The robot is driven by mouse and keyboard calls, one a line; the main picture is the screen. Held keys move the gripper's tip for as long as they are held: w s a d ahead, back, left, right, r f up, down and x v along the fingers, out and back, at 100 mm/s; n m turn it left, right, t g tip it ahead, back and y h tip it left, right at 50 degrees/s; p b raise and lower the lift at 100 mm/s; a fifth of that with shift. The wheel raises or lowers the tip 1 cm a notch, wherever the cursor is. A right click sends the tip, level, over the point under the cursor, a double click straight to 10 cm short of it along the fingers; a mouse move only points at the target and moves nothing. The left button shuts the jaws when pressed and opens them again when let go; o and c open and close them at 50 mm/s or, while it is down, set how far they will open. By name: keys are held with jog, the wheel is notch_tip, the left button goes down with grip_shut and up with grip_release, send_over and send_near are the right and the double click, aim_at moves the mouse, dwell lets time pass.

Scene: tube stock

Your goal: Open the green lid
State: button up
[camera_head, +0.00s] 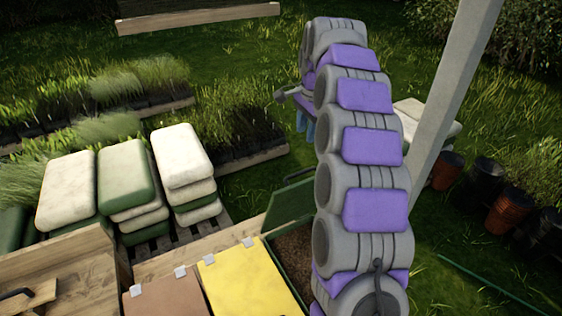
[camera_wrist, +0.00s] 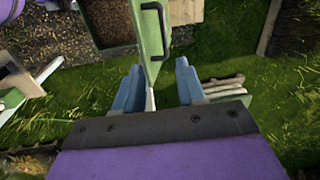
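The green lid (camera_head: 290,204) stands raised at the back of its box, and brown soil (camera_head: 294,248) shows in the open box below it. In the wrist view the lid (camera_wrist: 149,45) is seen at a steep angle, with a dark handle (camera_wrist: 158,22) on its face. The soil-filled box (camera_wrist: 110,20) lies to its left. My gripper (camera_wrist: 159,66) is open, its blue fingers apart. The lid's near end shows between them in the picture; I cannot tell whether it touches a finger. In the head view my arm hides the box's right side.
A yellow lid (camera_head: 248,280) and a brown lid (camera_head: 165,297) lie shut left of the open box. Stacked sacks (camera_head: 126,177) stand on a pallet behind. A pale post (camera_head: 456,90) rises right of my arm, near several pots (camera_head: 484,180). Grass lies beyond.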

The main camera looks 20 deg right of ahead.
aim_at(301, 172)
jog(key=w+f, duration=0.1)
jog(key=f, duration=0.4)
jog(key=w+f, duration=0.1)
jog(key=f, duration=0.4)
jog(key=w+d+f, duration=0.1)
jog(key=f, duration=0.4)
jog(key=shift+f+p, duration=0.35)
jog(key=shift+f, duration=0.05)
jog(key=shift+d+f, duration=0.15)
jog(key=shift+f, duration=0.4)
jog(key=shift+a, duration=0.4)
jog(key=shift+d, duration=0.1)
grip_shut()
